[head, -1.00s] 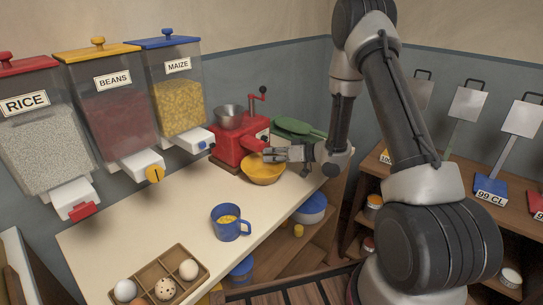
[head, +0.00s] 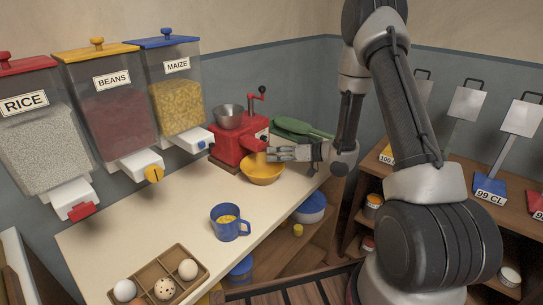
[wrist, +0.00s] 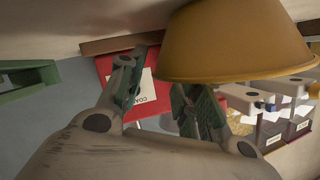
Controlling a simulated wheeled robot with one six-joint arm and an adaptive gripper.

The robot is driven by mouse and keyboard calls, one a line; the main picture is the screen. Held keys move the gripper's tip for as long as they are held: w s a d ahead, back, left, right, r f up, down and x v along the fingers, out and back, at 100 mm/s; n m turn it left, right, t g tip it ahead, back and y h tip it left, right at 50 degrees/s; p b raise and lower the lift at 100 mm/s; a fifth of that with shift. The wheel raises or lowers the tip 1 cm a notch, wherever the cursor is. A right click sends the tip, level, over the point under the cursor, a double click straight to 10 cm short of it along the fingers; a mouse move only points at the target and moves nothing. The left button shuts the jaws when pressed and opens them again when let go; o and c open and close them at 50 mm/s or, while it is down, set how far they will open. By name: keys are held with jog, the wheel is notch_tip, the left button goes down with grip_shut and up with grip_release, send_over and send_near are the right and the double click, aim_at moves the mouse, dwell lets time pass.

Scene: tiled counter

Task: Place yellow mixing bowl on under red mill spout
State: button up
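The yellow mixing bowl (head: 262,174) stands upright on the counter, right in front of the red mill (head: 232,146). The mill's spout side faces the bowl; my gripper partly covers that spot, so I cannot tell how exactly the bowl is centred under the spout. My gripper (head: 271,154) is at the bowl's right rim. In the wrist view, which is upside down, the bowl (wrist: 235,40) fills the upper right. My gripper (wrist: 158,88) is open there, with a clear gap between its fingers. One finger's tip is hidden behind the bowl's rim; the other is outside it.
A green object (head: 300,128) lies behind my gripper by the mill. A blue mug (head: 229,224) and an egg tray (head: 148,270) stand nearer on the counter (head: 180,215). Grain dispensers hang on the left wall. Open shelves are below and right.

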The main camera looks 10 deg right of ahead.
jog(key=v, duration=0.9)
jog(key=shift+s+d, duration=0.15)
jog(key=shift+d, duration=0.05)
jog(key=shift+d+r, duration=0.1)
jog(key=shift+r, duration=0.05)
jog(key=w+d+r+h, duration=0.3)
jog(key=d+r+h, duration=0.5)
jog(key=r, duration=0.1)
jog(key=s+d+r+m+h, duration=0.3)
jog(key=s+d+r+h, duration=0.2)
jog(key=s+r, duration=0.5)
jog(key=s+a+r+g, duration=0.1)
jog(key=s+a, duration=0.1)
jog(key=s, duration=0.6)
jog(key=s+a+r+m+g+y, duration=0.1)
jog(key=s+a+g, duration=0.1)
jog(key=s, duration=0.5)
jog(key=s+a+r+m+g, duration=0.1)
jog(key=s+a, duration=0.1)
jog(key=s, duration=0.6)
jog(key=shift+s+a+r+g, duration=0.25)
jog(key=shift+s+r+g, duration=0.05)
jog(key=shift+s+r, duration=0.05)
